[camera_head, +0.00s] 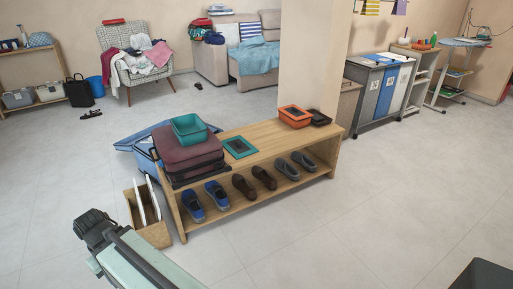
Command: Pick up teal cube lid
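A flat teal lid with a dark square centre (240,147) lies on top of the wooden bench (265,143), just right of the suitcase. It looks like the teal cube lid. An open teal box (188,130) sits tilted on a maroon suitcase (187,154) at the bench's left end. My arm shows at the lower left, well in front of the bench and away from the lid. I cannot make out gripper fingers on it.
An orange box (294,117) and a black tray (320,118) stand at the bench's right end by a pillar. Several shoes (219,194) are on the lower shelf. A cardboard box (153,231) stands at the front left. The floor right of the bench is clear.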

